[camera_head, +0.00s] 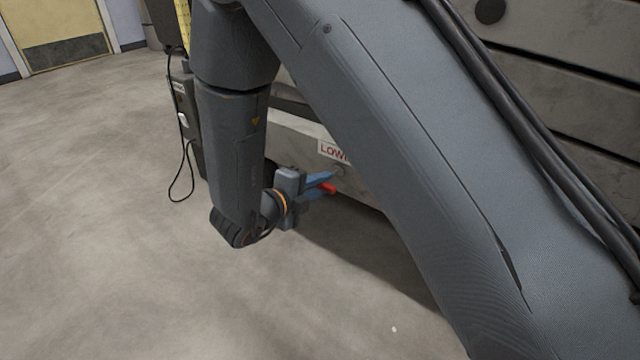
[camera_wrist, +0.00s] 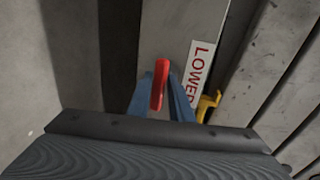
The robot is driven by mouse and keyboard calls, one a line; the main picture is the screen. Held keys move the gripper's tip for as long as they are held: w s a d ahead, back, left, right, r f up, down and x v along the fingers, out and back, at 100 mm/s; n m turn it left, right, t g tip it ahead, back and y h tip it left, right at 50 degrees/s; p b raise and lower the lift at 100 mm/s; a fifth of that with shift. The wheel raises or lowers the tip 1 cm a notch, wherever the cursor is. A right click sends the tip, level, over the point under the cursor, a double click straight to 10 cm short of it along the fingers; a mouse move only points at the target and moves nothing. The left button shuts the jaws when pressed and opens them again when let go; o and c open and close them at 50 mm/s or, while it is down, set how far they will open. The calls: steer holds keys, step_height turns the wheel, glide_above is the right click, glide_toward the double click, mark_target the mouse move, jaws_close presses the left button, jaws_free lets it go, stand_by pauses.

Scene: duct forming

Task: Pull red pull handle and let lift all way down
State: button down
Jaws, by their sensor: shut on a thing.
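The red pull handle (camera_head: 328,188) is on the low side of the grey lift, just below a white sign (camera_head: 333,152) that is partly hidden by my arm. In the wrist view the red handle (camera_wrist: 159,84) lies between the blue fingers of my gripper (camera_wrist: 163,95), and the sign (camera_wrist: 199,68) reads "LOWER". In the head view my gripper (camera_head: 322,184) reaches in from the left, its blue fingers shut on the handle. The exact contact is small and partly hidden. How high the lift stands cannot be told.
A yellow part (camera_wrist: 208,104) sits beside the sign in the wrist view. A grey box (camera_head: 186,115) with a hanging black cable (camera_head: 184,175) is left of my arm. The concrete floor (camera_head: 110,250) at left and front is clear. A yellow door (camera_head: 58,35) stands far back.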

steer(key=shift+s+d+f, duration=0.1)
steer(key=shift+f, duration=0.2)
steer(key=shift+w+d, duration=0.55)
steer(key=shift+w, duration=0.2)
steer(key=c, duration=1.6)
jaws_free()
steer(key=shift+c, duration=0.2)
steer(key=shift+o, duration=0.6)
steer(key=shift+w+r, duration=0.1)
steer(key=shift+a, duration=0.1)
steer(key=p+v, duration=0.7)
steer(key=v, duration=0.3)
steer(key=shift+r, duration=0.15)
